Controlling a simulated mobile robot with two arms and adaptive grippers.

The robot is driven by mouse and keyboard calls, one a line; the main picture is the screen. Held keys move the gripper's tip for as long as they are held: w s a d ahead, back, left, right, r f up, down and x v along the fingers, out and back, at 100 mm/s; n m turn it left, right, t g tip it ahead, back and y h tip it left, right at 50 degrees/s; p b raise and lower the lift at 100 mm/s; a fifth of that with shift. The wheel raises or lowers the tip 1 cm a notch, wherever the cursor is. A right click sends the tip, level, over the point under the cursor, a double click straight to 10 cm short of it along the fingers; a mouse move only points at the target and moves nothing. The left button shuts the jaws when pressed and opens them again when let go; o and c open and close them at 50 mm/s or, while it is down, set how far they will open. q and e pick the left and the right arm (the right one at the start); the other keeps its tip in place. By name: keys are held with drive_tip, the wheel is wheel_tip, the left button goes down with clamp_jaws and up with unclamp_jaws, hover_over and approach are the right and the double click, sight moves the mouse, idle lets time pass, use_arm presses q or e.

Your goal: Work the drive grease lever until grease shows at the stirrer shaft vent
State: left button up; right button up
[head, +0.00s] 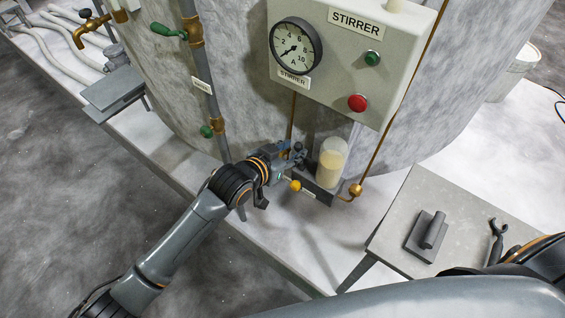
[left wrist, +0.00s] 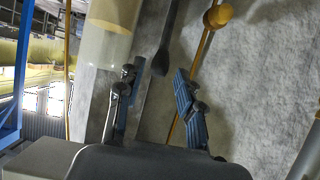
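My left gripper (head: 298,154) is at the grease pump by the tank's foot. In the left wrist view its fingers (left wrist: 157,80) are apart, with gaps. A dark upright bar (left wrist: 169,35), perhaps the lever, appears between or beyond them; contact is unclear. The clear reservoir (head: 331,162) holds pale yellow grease and stands just right of the gripper; it also shows in the left wrist view (left wrist: 110,22). A yellow knob (head: 295,186) sticks out below the gripper. I cannot identify the shaft vent. My right gripper is out of view.
The STIRRER box (head: 330,75) with gauge (head: 297,46), green button (head: 373,58) and red button (head: 358,103) hangs above the pump. A copper pipe (head: 377,147) runs down right of the reservoir. A grey table (head: 470,205) with a wrench (head: 497,240) stands at right.

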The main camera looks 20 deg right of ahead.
use_arm(q)
drive_tip(key=shift+w+d+f+b, duration=0.4)
drive_tip(key=shift+d+f+b, duration=0.2)
drive_tip(key=shift+f, duration=0.1)
drive_tip(key=shift+w+d+r, duration=0.1)
drive_tip(key=shift+r, duration=0.15)
drive_tip(key=shift+c, duration=0.8)
drive_tip(key=shift+p, duration=0.3)
drive_tip(key=c, duration=0.6)
drive_tip(key=s+a+f, duration=0.1)
drive_tip(key=a, duration=0.1)
drive_tip(key=s+a+f+p, duration=0.1)
drive_tip(key=s+a, duration=0.1)
drive_tip(key=shift+f, duration=0.1)
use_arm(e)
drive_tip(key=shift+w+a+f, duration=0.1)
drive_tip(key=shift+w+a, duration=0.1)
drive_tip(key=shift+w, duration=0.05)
use_arm(q)
clamp_jaws()
